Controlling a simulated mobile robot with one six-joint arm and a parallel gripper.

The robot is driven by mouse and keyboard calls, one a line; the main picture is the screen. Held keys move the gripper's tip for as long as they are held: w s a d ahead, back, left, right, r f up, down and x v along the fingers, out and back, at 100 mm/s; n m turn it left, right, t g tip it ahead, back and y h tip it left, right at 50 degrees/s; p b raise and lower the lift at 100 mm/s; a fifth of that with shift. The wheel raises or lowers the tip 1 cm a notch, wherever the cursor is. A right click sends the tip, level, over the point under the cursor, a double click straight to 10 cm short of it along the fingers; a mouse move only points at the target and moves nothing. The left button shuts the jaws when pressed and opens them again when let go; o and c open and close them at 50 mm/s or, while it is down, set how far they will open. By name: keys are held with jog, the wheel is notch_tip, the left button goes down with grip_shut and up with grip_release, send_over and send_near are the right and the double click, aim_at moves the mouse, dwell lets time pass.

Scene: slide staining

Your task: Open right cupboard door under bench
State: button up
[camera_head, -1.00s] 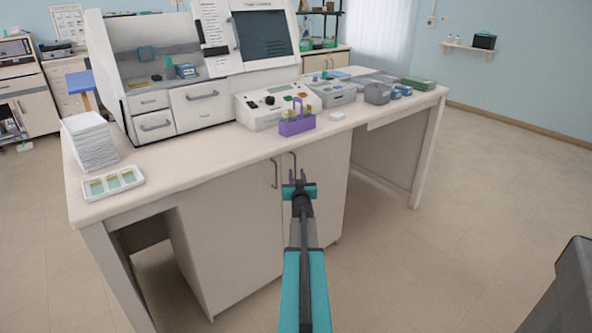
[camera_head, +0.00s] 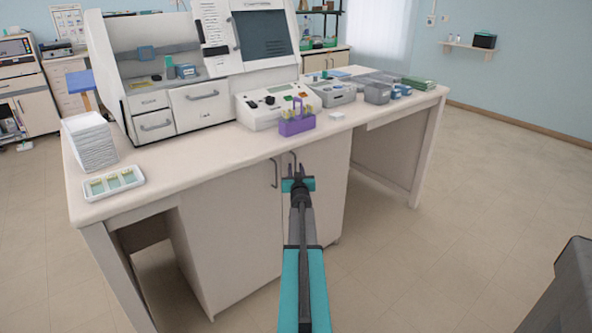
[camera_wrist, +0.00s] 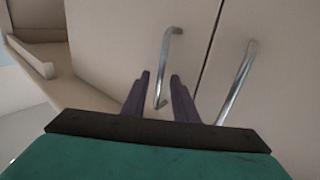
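The right cupboard door (camera_head: 318,205) under the bench is closed, with a vertical metal handle (camera_head: 292,158) near its upper inner edge. My gripper (camera_head: 297,169) is in front of this handle and hides its lower part. In the wrist view the handle (camera_wrist: 166,60) reaches down between my two dark fingers (camera_wrist: 158,92). Gaps show on both sides of it, so the fingers are open around it and apart from it. The left cupboard door (camera_head: 230,225) is also closed, and its handle (camera_head: 274,174) stands just left of my gripper.
The bench top (camera_head: 210,165) overhangs the doors. A purple rack (camera_head: 297,125) and a white-grey device (camera_head: 262,112) stand on it above the handles. Open knee space lies right of the cupboard.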

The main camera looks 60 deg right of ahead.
grip_shut()
dwell(1.3)
